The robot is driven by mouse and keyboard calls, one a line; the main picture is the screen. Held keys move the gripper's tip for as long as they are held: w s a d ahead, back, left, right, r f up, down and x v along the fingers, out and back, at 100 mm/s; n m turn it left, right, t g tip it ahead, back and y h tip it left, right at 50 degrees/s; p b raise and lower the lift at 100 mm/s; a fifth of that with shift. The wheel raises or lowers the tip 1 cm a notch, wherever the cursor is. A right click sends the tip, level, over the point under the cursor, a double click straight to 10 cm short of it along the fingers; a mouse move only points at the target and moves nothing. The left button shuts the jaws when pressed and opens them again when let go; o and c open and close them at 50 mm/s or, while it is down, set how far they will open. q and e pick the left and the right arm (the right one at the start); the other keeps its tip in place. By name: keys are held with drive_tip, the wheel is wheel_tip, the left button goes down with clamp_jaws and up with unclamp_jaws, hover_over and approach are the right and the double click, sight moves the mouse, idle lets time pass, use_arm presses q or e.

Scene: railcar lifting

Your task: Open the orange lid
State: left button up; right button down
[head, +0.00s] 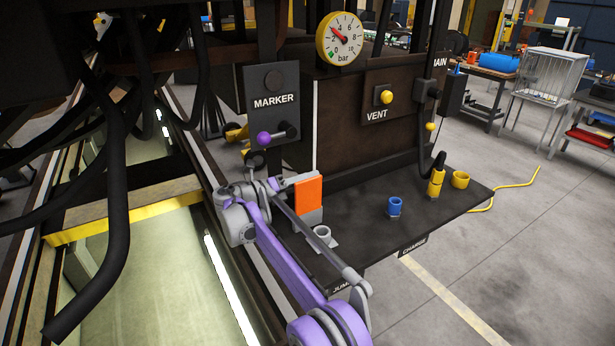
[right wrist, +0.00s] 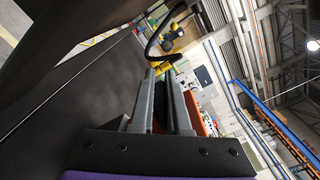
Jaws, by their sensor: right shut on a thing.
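The orange lid (head: 308,195) stands on a light grey box at the left end of the dark shelf in the head view. Its orange face is steeply upright toward me. My right gripper (right wrist: 160,100) is at the lid's left side; its fingers are hard to make out in the head view. In the right wrist view the two grey fingers are closed about a dark part, with the orange lid (right wrist: 198,113) showing just beside the right finger. The exact contact is partly hidden. My left gripper is not in view.
The dark shelf (head: 370,205) holds a grey cup (head: 322,236), a blue cup (head: 394,207), a yellow cup (head: 460,180) and a yellow plug (head: 436,182) on a cable. A MARKER panel (head: 273,85) with a purple-knobbed lever stands behind my wrist. Black hoses hang at left.

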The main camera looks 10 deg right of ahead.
drive_tip(key=shift+w+a+f, duration=0.1)
drive_tip(key=shift+w+f, duration=0.15)
idle(0.4)
drive_tip(key=c, duration=0.9)
unclamp_jaws()
drive_tip(key=v, duration=1.1)
drive_tip(key=shift+b, duration=0.3)
